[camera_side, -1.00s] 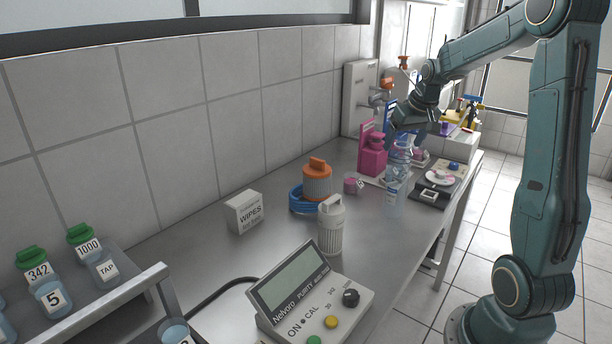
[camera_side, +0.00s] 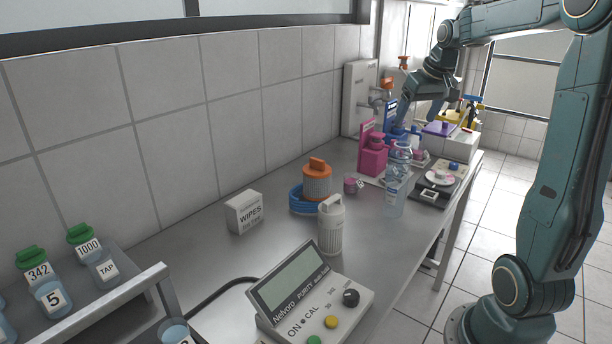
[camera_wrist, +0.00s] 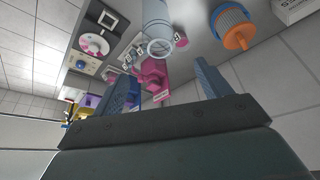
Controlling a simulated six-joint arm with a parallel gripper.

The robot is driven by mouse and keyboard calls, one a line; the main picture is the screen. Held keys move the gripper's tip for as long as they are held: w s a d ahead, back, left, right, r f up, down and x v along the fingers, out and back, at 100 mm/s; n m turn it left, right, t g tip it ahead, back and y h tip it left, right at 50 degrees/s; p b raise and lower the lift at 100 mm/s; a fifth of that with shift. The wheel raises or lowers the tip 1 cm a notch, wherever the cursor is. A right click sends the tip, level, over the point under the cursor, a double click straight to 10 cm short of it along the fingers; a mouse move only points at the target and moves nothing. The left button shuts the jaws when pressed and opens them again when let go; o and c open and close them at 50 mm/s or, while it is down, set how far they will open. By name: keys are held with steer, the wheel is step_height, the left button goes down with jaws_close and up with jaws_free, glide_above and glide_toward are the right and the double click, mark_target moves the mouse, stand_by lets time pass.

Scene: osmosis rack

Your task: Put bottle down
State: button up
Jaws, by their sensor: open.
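A clear plastic bottle (camera_side: 397,184) stands upright on the steel bench, in front of the pink bottles. In the wrist view the clear bottle (camera_wrist: 157,25) shows at the top, beyond my fingertips. My gripper (camera_side: 425,112) is above and behind the bottle, clear of it. The wrist view shows my gripper (camera_wrist: 160,85) with its two fingers wide apart and nothing held between them.
A pink bottle (camera_side: 373,157) stands just behind the clear bottle. A dark device (camera_side: 432,193) with a dish lies to its right. An orange-topped canister (camera_side: 317,182) and a white canister (camera_side: 331,226) stand to its left. Bare bench lies in front.

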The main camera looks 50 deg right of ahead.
steer(key=s+a+r+n+t, duration=0.1)
steer(key=s+a+n, duration=0.15)
steer(key=a, duration=1.45)
steer(key=s+a+f+n+t+y, duration=0.1)
steer(key=s+a+f+n, duration=0.3)
steer(key=s+a, duration=0.6)
steer(key=a+y, duration=0.1)
steer(key=a, duration=0.1)
steer(key=shift+s+a, duration=0.15)
steer(key=shift+a, duration=0.25)
